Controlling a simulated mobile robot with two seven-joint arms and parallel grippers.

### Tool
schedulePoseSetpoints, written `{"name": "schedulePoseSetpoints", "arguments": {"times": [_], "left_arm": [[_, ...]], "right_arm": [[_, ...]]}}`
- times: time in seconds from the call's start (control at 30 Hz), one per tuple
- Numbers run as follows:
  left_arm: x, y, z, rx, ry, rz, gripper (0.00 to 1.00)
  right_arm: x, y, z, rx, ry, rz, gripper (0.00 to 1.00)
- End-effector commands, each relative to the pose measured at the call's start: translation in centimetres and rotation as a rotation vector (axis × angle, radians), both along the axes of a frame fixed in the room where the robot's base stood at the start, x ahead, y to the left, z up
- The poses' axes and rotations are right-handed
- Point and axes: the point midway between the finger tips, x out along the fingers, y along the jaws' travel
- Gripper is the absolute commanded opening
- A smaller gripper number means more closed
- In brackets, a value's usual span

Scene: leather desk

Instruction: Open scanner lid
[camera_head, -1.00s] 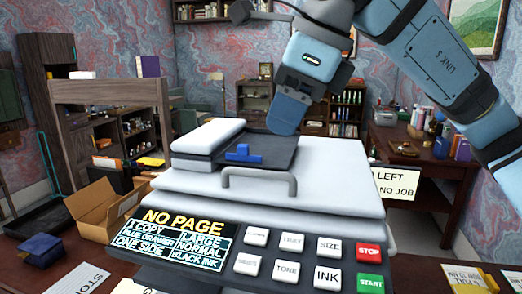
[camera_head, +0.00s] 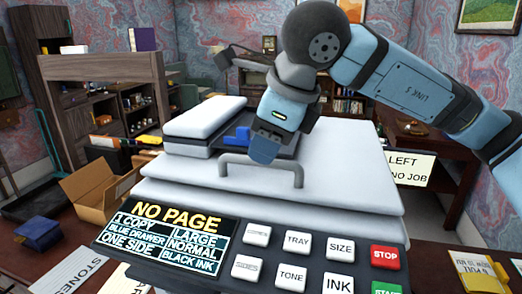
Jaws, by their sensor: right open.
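The white scanner lid (camera_head: 345,170) lies flat and closed on the scanner, with a feeder (camera_head: 205,117) and a dark tray on top. A grey bar handle (camera_head: 297,176) stands at the lid's front. My right gripper (camera_head: 264,158) points down at the middle of the handle. Its tip overlaps the bar in the picture, and I cannot tell whether it touches. It is open, though its fingers blend together from this angle. A blue piece (camera_head: 236,136) sits on the tray, partly hidden by the gripper. My left gripper is out of view.
The control panel (camera_head: 262,250) reads "NO PAGE" and fronts the scanner. An open cardboard box (camera_head: 100,195) and a dark blue object (camera_head: 38,233) stand at left. A "LEFT NO JOB" sign (camera_head: 410,168) is at right. A yellow item (camera_head: 482,272) lies at lower right.

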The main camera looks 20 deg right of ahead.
Motion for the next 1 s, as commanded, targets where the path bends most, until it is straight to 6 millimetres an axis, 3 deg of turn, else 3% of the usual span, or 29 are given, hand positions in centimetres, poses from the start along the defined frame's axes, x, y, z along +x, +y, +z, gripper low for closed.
{"name": "schedulePoseSetpoints", "arguments": {"times": [0.2,0.57,0.73,1.0], "left_arm": [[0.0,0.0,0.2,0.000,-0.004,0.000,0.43],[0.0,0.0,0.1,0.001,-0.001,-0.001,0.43],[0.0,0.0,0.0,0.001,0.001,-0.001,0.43],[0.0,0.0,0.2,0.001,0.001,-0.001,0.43]], "right_arm": [[0.9,0.5,-2.2,0.000,0.001,0.000,0.42],[1.0,0.6,-2.6,0.001,-0.001,0.000,0.42],[1.0,0.6,-2.6,0.001,-0.001,0.000,0.03],[1.1,0.7,-2.3,0.003,0.004,0.001,0.00]]}}
